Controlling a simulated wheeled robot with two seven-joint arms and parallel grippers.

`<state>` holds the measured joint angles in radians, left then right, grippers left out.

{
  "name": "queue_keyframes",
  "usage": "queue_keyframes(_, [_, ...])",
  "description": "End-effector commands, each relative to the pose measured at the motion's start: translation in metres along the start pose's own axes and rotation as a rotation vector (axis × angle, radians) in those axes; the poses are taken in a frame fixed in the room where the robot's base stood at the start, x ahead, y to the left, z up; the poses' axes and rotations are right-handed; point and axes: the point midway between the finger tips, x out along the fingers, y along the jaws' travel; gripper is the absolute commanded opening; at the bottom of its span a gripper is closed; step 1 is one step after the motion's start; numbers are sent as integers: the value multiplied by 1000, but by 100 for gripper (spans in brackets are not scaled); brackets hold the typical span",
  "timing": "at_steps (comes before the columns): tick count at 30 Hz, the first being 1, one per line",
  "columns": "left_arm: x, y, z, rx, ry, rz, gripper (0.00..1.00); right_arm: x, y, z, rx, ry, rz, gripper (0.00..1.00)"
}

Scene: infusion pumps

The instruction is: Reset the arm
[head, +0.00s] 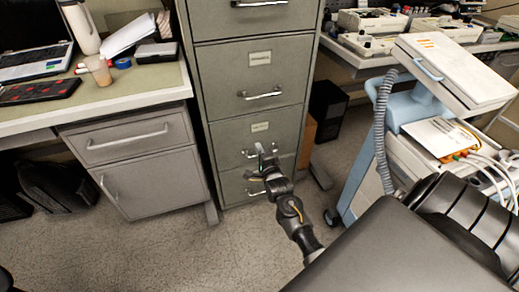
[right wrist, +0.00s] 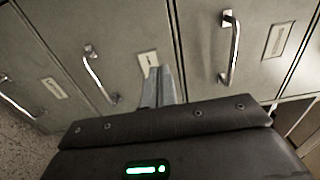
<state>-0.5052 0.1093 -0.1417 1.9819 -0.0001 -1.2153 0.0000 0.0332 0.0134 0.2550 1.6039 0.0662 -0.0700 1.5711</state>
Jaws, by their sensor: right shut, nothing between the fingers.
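My right arm reaches forward from the lower right of the head view. Its gripper (head: 265,158) is in front of the lower drawers of a grey-green filing cabinet (head: 256,60). The right gripper is shut and empty. In the right wrist view its closed fingers (right wrist: 163,85) point at the cabinet front, between two metal drawer handles. I cannot tell whether the fingertips touch the cabinet. My left gripper is not in either view.
A desk (head: 150,85) with a laptop (head: 35,60) and cup stands at the left. A medical cart (head: 410,150) with a grey coiled hose stands at the right, close to my arm. Speckled floor (head: 170,250) is clear in front of the desk and cabinet.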

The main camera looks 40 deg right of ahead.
Motion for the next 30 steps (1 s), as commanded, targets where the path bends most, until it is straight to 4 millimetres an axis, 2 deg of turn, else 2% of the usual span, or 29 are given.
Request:
queue_keyframes(9, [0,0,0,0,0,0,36,0,0,1,-2,-1,0,0])
queue_keyframes(12, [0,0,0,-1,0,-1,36,0,2,1,-51,-2,9,0])
queue_keyframes(16, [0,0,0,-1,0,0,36,-1,20,3,-274,-24,117,0])
queue_keyframes(19, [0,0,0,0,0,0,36,-9,35,20,-569,-121,250,0])
queue_keyframes(20, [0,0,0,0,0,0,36,-17,45,26,-676,-172,298,0])
queue_keyframes(23, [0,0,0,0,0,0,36,-65,85,47,-1046,-410,451,0])
queue_keyframes(25, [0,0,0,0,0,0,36,-114,115,60,-1284,-623,533,0])
queue_keyframes(27, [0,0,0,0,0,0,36,-158,136,67,-1440,-802,579,0])
queue_keyframes(30, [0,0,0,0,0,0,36,-212,158,71,-1576,-1006,616,0])
